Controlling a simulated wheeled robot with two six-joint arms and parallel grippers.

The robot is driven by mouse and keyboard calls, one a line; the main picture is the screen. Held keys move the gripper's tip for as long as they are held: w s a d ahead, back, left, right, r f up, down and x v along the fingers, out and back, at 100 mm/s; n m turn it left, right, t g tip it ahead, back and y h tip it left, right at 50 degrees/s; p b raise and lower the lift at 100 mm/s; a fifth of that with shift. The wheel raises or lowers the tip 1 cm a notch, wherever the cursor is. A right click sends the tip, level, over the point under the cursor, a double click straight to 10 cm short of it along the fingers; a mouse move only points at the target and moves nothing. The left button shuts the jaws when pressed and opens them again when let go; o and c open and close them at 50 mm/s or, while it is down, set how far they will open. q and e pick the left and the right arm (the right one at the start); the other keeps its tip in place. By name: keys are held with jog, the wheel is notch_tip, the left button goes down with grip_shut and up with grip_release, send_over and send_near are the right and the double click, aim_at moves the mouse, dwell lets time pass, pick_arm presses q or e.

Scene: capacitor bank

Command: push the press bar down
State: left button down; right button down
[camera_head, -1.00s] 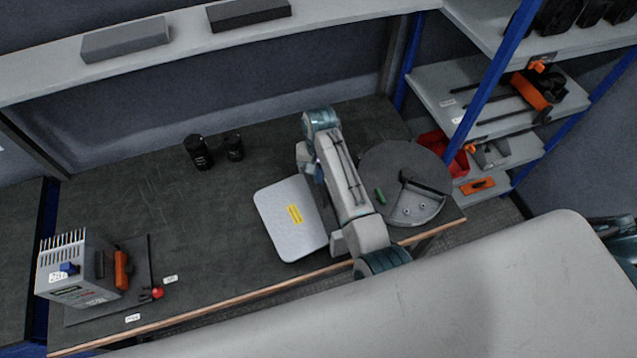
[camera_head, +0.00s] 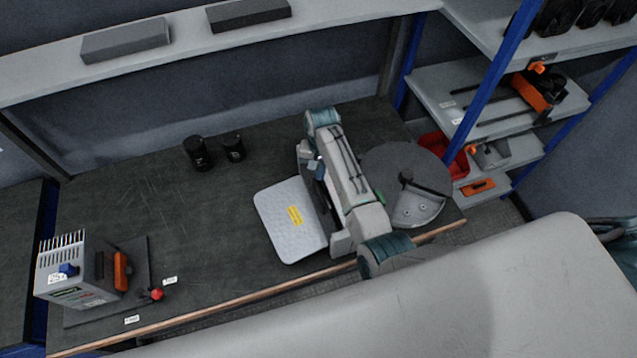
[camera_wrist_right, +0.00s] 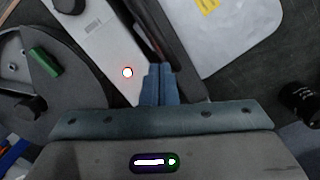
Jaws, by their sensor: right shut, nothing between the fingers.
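The long press fixture stands near the front edge of the bench, between the pale pad and the round disc. In the right wrist view it has a light, flat strip (camera_wrist_right: 97,45) with a dark bar (camera_wrist_right: 176,35) alongside, which I take for the press bar. In the head view my right arm hides most of it; part of the dark bar (camera_head: 324,203) shows. My right gripper (camera_head: 318,172) is shut and empty, pointing down. Its closed fingertips (camera_wrist_right: 160,70) are over the fixture's far end, by the dark bar; contact cannot be told. My left gripper is out of view.
The pale pad (camera_head: 287,231) with a yellow label lies left of the fixture. The disc (camera_head: 418,167) with a fan-shaped part is right of it. Two black cylinders (camera_head: 197,153) stand further back. A grey box device (camera_head: 75,275) is far left. The left-middle bench is clear.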

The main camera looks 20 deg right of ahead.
jog(key=shift+w, duration=0.1)
notch_tip(320, 180, up, 11)
jog(key=shift+w+d+f+b, duration=0.15)
jog(key=shift+w+d+b, duration=0.2)
jog(key=shift+w, duration=0.1)
jog(key=shift+w, duration=0.1)
dwell(0.4)
